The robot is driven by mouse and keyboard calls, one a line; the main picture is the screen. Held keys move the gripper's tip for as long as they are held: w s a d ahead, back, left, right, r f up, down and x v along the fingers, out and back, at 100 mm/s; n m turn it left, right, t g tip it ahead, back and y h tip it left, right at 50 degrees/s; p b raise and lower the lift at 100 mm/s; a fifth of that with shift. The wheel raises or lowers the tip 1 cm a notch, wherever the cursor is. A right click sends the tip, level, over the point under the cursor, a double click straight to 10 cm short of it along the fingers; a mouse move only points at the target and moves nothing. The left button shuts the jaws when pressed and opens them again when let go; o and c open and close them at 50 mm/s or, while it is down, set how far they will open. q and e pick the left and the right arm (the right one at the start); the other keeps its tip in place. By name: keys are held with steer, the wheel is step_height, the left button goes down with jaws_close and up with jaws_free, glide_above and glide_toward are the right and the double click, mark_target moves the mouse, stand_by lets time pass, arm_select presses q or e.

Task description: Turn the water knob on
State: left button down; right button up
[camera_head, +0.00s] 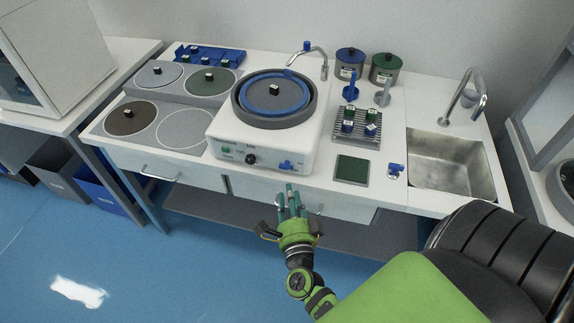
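A blue knob (286,165) sits at the lower right of the front panel of the white polishing machine (310,120). A second blue knob (396,168) stands on the counter left of the sink; I cannot tell from the picture which one is for water. My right gripper (290,191) is in front of the counter's edge, just below the machine's blue knob. Its teal fingers point toward that knob, with small gaps between them; it looks open and empty. I see no contact with the knob. My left gripper is out of view.
The machine carries a round blue-rimmed disc (274,93), a black knob (250,159), a green button (226,149) and a curved tap (313,50). A metal sink (450,165) with a faucet is at right. A rack (357,128) and green pad (352,169) lie between.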

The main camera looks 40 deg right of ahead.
steer(key=shift+v, duration=2.1)
steer(key=shift+f, duration=0.1)
steer(key=s+a+f+n+g+y, duration=0.25)
steer(key=f+n, duration=0.25)
steer(key=f, duration=0.3)
steer(key=s+a+f+n+g+y, duration=0.1)
steer(key=s+a+f+n+y, duration=0.25)
steer(key=f+n, duration=0.4)
steer(key=s+a+f+n+g+y, duration=0.2)
steer(key=a+f+n+y, duration=0.15)
steer(key=f, duration=0.65)
steer(key=s+d+f+n+g, duration=0.2)
steer(key=s+f+n+g, duration=0.1)
steer(key=s, duration=0.4)
steer(key=s+d+f+n+g+h, duration=0.1)
steer(key=s+d+f+n+g, duration=0.1)
steer(key=s+f, duration=0.4)
steer(key=s+d+f+n+g, duration=0.2)
steer(key=s+f+n+g, duration=0.2)
steer(key=s, duration=0.5)
steer(key=shift+d+f+n, duration=0.25)
steer(key=shift+d+n, duration=0.05)
steer(key=shift+g, duration=0.25)
